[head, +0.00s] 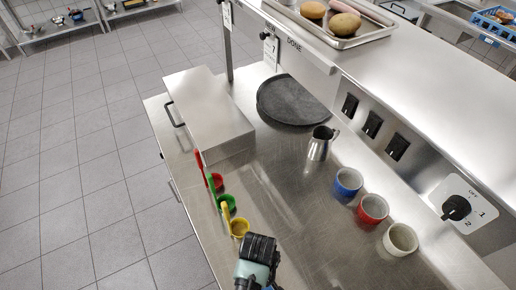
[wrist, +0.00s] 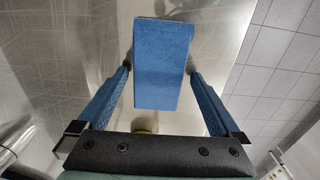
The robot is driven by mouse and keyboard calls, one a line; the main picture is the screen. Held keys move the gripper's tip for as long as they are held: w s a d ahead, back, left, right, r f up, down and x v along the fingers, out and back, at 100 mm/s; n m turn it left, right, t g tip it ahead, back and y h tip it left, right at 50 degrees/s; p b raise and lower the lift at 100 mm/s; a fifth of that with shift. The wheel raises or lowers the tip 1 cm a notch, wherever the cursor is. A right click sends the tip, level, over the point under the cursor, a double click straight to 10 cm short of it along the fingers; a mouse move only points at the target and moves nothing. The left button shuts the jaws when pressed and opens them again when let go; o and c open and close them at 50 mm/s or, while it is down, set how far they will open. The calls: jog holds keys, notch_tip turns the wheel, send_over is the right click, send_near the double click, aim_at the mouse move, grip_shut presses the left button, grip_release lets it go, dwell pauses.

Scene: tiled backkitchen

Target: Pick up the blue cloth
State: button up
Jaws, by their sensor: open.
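The blue cloth (wrist: 162,85) shows in the wrist view as a thick, folded, box-like blue piece. It lies between the two fingers of my gripper (wrist: 158,68), over the steel surface. The fingers are spread, one on each side of the cloth. Narrow gaps seem to show beside it, though contact at the fingertips is hard to tell. In the head view my wrist is at the bottom middle, and the cloth and the fingertips are not visible there.
Red, green and yellow scoops (head: 239,227) line the counter's left edge beside a steel box (head: 207,120). A metal jug (head: 320,143), dark round tray (head: 291,100) and blue, red and white cups (head: 400,240) stand farther right. Tiled floor (wrist: 275,65) lies beyond the counter edge.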

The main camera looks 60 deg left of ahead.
jog(key=shift+c, duration=0.3)
jog(key=c, duration=1.1)
notch_tip(320, 180, up, 10)
jog(key=b, duration=0.1)
jog(key=o, duration=0.7)
jog(key=c, duration=0.5)
